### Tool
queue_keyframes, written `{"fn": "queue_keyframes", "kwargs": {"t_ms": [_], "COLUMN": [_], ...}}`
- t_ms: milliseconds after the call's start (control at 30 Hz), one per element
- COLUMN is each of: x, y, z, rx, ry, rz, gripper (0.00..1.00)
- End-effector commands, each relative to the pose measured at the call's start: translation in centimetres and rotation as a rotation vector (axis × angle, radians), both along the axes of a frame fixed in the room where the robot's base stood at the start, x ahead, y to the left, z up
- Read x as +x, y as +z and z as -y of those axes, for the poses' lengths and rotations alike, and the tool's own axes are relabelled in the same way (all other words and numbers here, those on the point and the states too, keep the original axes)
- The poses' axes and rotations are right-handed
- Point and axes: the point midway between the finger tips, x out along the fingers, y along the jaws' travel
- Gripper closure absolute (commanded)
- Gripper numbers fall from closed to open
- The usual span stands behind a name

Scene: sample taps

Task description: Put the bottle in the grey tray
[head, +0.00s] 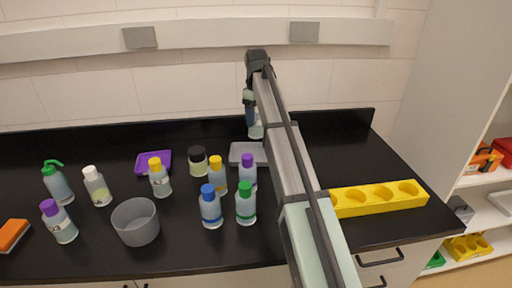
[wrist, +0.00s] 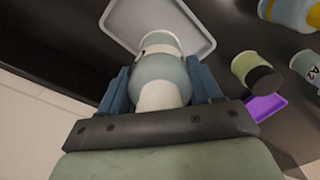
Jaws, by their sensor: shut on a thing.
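My gripper (head: 250,112) points down near the back of the black counter and is shut on a pale bottle (head: 256,131). In the wrist view the blue fingers of my gripper (wrist: 160,88) are on either side of the bottle's rounded blue-grey body (wrist: 160,70). The grey tray (head: 240,152) lies on the counter just in front of the bottle in the head view, partly hidden by my arm. In the wrist view the bottle overlaps part of the grey tray (wrist: 204,46). I cannot tell how high the bottle is above the counter.
Several other bottles stand left of and in front of the tray, including a purple-capped one (head: 248,172) close to it. A dark-lidded jar (head: 198,161), a purple tray (head: 147,166) and a grey pot (head: 136,224) are left. A yellow holed block (head: 378,198) is right.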

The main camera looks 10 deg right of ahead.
Motion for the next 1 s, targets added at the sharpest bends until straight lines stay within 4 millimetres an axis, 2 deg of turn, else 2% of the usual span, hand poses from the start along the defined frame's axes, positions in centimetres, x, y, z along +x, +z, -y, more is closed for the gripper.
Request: {"fn": "queue_keyframes", "kwargs": {"t_ms": [333,567,800,1000], "x": [-0.1,0.0,-0.1,0.0], "y": [-5.1,-6.7,-9.4,-9.5], "z": [0.0,0.0,0.0,0.0], "rx": [0.0,0.0,0.0,0.0], "ry": [-0.001,0.0,0.0,0.0], "rz": [-0.001,0.0,0.0,0.0], "gripper": [0.76,0.76,0.76,0.76]}}
